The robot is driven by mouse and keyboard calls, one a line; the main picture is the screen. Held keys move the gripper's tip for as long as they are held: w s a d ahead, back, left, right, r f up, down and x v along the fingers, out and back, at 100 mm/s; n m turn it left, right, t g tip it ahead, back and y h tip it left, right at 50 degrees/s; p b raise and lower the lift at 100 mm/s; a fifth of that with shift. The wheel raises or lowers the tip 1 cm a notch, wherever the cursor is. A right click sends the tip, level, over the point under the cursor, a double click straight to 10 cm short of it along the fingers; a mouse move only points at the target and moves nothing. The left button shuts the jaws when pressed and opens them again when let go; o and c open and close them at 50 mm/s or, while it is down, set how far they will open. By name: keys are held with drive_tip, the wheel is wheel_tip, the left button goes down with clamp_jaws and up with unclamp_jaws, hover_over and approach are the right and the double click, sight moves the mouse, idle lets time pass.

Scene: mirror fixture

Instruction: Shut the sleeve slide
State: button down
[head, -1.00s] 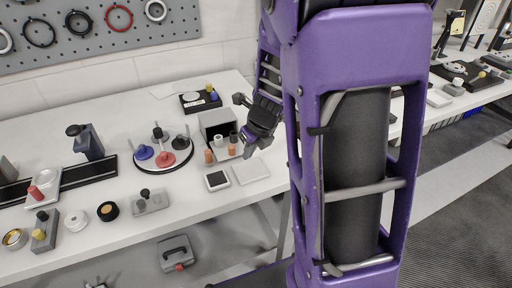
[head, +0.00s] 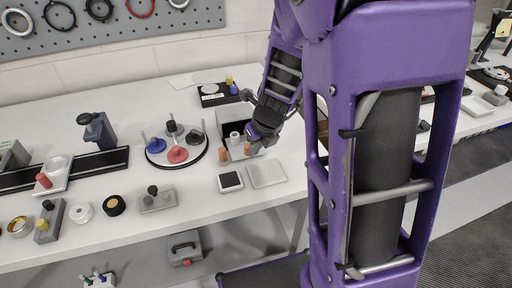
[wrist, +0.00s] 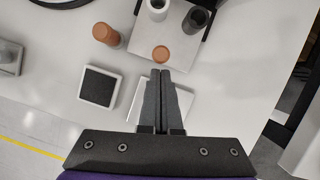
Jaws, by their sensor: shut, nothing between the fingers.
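The sleeve is a dark-mouthed, light box (head: 234,112) on the bench. Its pale slide tray (head: 238,154) sticks out toward the front; the tray also shows in the wrist view (wrist: 140,42). A white cup (wrist: 156,8) and a dark cup (wrist: 196,18) stand on the tray. In the head view my gripper (head: 255,150) partly hides the tray.
A black-topped square pad (head: 230,181) and a pale flat plate (head: 267,174) lie in front of the tray. A round turntable with coloured knobs (head: 176,147) stands to the left. A black box with knobs (head: 214,95) is behind.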

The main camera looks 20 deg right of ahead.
drive_tip(key=shift+w, duration=0.1)
drive_tip(key=p, duration=0.4)
approach(244, 137)
drive_tip(key=x, duration=0.4)
drive_tip(key=shift+w+a+f, duration=0.1)
drive_tip(key=shift+a+f, duration=0.1)
drive_tip(key=shift+f, duration=0.15)
drive_tip(key=shift+d, duration=0.1)
